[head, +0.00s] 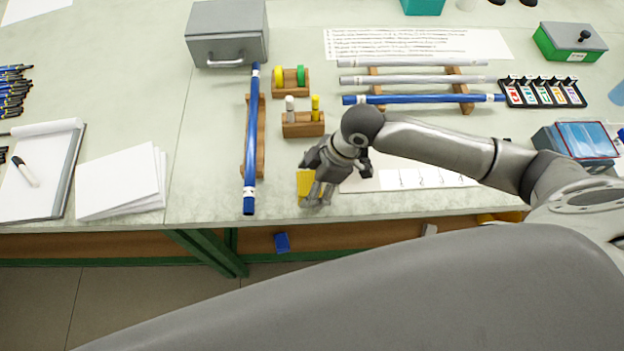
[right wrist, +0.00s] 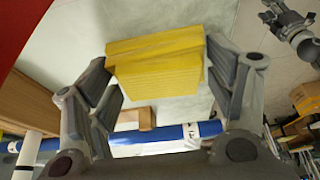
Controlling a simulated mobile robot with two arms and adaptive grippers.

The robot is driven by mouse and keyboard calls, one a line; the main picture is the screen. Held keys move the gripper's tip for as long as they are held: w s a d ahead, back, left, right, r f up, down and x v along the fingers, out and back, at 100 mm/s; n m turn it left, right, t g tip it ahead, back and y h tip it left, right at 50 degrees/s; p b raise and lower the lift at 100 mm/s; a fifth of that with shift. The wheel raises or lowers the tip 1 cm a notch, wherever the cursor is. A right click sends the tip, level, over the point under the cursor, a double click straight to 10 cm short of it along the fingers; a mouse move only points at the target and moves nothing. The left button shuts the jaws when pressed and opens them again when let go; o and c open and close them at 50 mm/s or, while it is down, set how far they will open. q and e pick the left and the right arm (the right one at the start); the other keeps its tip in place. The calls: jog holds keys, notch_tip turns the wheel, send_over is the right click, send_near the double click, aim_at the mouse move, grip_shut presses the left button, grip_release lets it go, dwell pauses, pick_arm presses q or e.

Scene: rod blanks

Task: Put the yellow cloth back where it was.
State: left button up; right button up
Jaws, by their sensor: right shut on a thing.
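The yellow cloth (head: 304,184) is a folded, thick pad. My right gripper (head: 318,190) is shut on it near the front edge of the bench, right of the upright-running blue rod. In the right wrist view the yellow cloth (right wrist: 155,65) sits between the two fingers of my right gripper (right wrist: 165,85). I cannot tell whether the cloth touches the bench. The head view does not show my left gripper. A grey jointed part at the upper right of the right wrist view looks like my left arm's end; its fingers are not clear.
A blue rod (head: 250,150) lies on a wooden rest (head: 261,135) left of the gripper. A wooden block (head: 303,126) with two pegs stands behind. Several rods lie on rests behind my right arm. White sheets (head: 120,182) and a clipboard (head: 72,175) are at left. A white sheet (head: 400,178) lies right.

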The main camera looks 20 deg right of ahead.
jog(key=shift+f, duration=0.1)
jog(key=o, duration=0.9)
jog(key=v, duration=1.2)
jog(key=shift+s, duration=0.15)
